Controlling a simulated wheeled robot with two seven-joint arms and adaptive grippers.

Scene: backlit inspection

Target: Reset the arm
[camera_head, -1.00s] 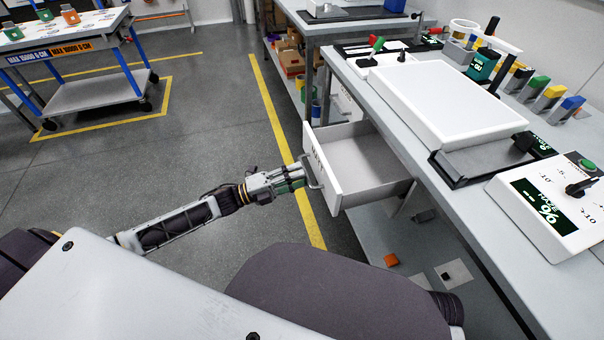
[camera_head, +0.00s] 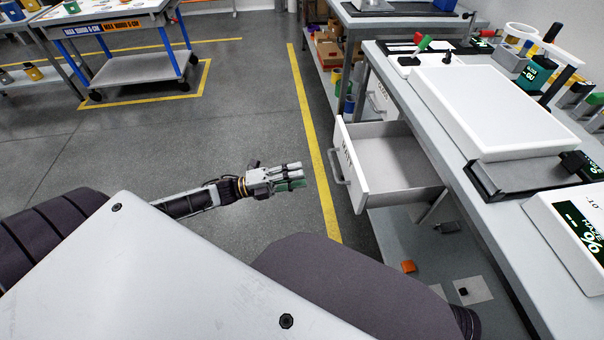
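My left gripper (camera_head: 298,177) is in the middle of the head view, its arm coming in from the left over the floor. Its fingers point right, toward the white drawer (camera_head: 388,190), which is pulled out from under the workbench. The gripper is clear of the drawer handle (camera_head: 338,167), with a gap between them, and I see nothing held. The angle does not show clearly how far apart its fingers are. The drawer interior looks empty. My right gripper is not in view.
The workbench (camera_head: 455,170) on the right carries a white panel (camera_head: 500,110) and a display box (camera_head: 575,235). A cart (camera_head: 135,75) stands at the upper left. Open floor surrounds the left arm.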

